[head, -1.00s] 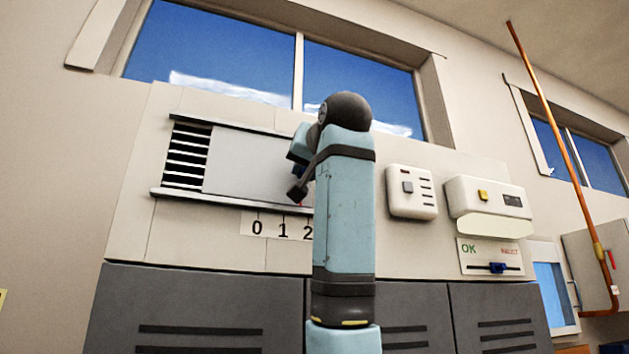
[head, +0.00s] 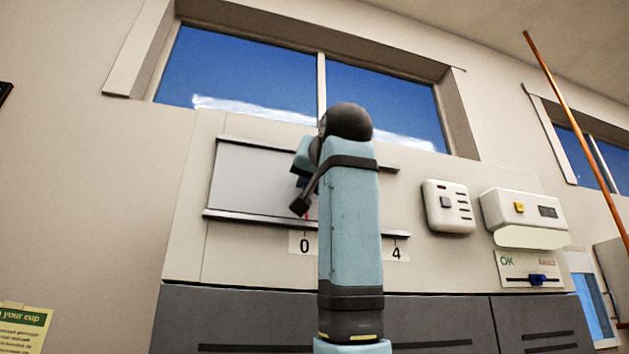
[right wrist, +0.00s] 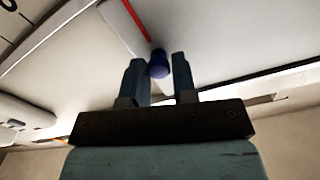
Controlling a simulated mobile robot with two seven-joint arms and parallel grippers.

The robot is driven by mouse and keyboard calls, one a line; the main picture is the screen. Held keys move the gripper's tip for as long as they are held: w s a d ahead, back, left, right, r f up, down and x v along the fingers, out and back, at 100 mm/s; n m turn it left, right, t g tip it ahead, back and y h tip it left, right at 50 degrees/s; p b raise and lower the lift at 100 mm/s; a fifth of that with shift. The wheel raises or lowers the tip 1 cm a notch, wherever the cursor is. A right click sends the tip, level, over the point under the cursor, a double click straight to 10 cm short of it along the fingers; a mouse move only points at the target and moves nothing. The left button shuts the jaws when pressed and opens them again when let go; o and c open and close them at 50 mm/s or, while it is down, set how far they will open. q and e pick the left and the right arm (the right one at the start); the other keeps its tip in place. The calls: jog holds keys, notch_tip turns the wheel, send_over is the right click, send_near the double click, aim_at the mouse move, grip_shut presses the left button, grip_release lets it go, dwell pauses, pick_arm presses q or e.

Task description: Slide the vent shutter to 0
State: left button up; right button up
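The vent shutter (head: 250,182) is a flat grey panel between two dark rails. It covers the left end of the vent; no slats show there. A small red pointer mark (head: 306,214) sits above the 0 on the number strip (head: 304,246). The 4 shows farther right; the numbers between are hidden behind my right arm. In the right wrist view, the shutter's blue knob (right wrist: 158,65) sits between the two fingers of my right gripper (right wrist: 160,72), which appear closed on it. A red line shows beside the knob. My left gripper is not in view.
Right of the vent are a white switch box (head: 449,207), a white unit with a yellow button (head: 523,218) and an OK/reject slider (head: 537,279). Dark cabinets (head: 240,318) lie below, windows above.

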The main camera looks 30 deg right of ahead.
jog(key=o, duration=0.3)
jog(key=shift+a, duration=0.15)
jog(key=b+v, duration=0.1)
jog(key=v, duration=0.3)
jog(key=b+v, duration=0.2)
jog(key=v, duration=0.3)
jog(key=b+v, duration=0.1)
jog(key=v, duration=0.4)
jog(key=shift+w+a+r+b, duration=0.1)
jog(key=shift+w+a+b, duration=0.05)
jog(key=shift+a+b, duration=0.15)
jog(key=shift+d, duration=0.1)
